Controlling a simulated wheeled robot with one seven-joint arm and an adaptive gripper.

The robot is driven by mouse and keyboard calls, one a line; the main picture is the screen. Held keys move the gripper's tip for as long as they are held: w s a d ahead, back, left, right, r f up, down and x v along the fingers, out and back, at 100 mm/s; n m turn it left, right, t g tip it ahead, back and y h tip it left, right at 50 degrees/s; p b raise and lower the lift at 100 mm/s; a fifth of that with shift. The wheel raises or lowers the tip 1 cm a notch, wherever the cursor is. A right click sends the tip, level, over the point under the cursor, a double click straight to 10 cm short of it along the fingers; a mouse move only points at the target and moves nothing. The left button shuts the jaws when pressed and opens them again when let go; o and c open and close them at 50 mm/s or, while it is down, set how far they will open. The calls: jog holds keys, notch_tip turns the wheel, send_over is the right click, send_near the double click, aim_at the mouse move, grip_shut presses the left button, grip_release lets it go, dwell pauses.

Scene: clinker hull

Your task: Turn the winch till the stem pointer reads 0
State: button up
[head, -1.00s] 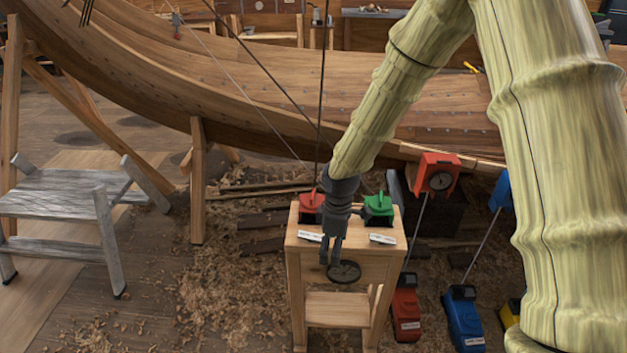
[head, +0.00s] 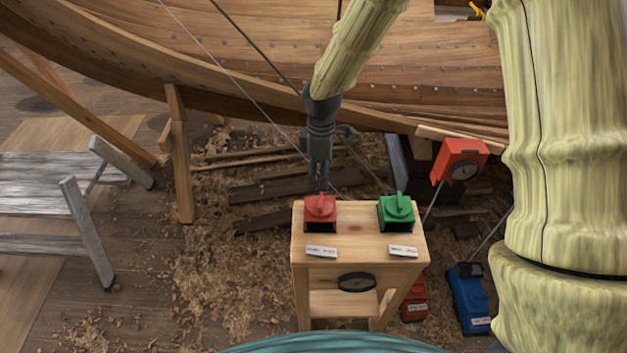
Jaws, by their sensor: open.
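A red winch (head: 320,213) and a green winch (head: 397,212), each with an upright handle on top, stand side by side on a wooden stand (head: 345,243). White labels lie in front of the red winch (head: 321,252) and green winch (head: 402,251); their text is too small to read. My gripper (head: 319,187) is open and points down just above the red winch's handle; I cannot tell if it touches. A black round dial (head: 357,282) sits low at the stand's front. A red-housed gauge (head: 461,171) is at the right. I cannot tell which is the stem pointer, nor its reading.
The planked hull (head: 300,60) curves behind the stand. A red box (head: 414,302) and a blue box (head: 468,298) stand on the floor to the right. A grey wooden trestle (head: 60,210) is at the left. Shavings cover the floor between trestle and stand.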

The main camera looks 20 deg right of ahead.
aim_at(321, 199)
jog(key=f+p, duration=0.1)
jog(key=f, duration=0.3)
jog(key=f+p, duration=0.1)
jog(key=f, duration=0.2)
jog(key=shift+s+f+p, duration=0.1)
jog(key=shift+s+p, duration=0.25)
jog(key=shift+w+f, duration=0.1)
jog(key=shift+f, duration=0.55)
jog(key=shift+s+f+p, duration=0.25)
jog(key=shift+s+p, duration=0.2)
jog(key=shift+s, duration=0.25)
jog(key=shift+w+f, duration=0.45)
jog(key=shift+f, duration=0.15)
jog(key=shift+s+r, duration=0.1)
jog(key=shift+s, duration=0.05)
jog(key=shift+s+r, duration=0.1)
jog(key=shift+c, duration=1.4)
jog(key=c, duration=0.7)
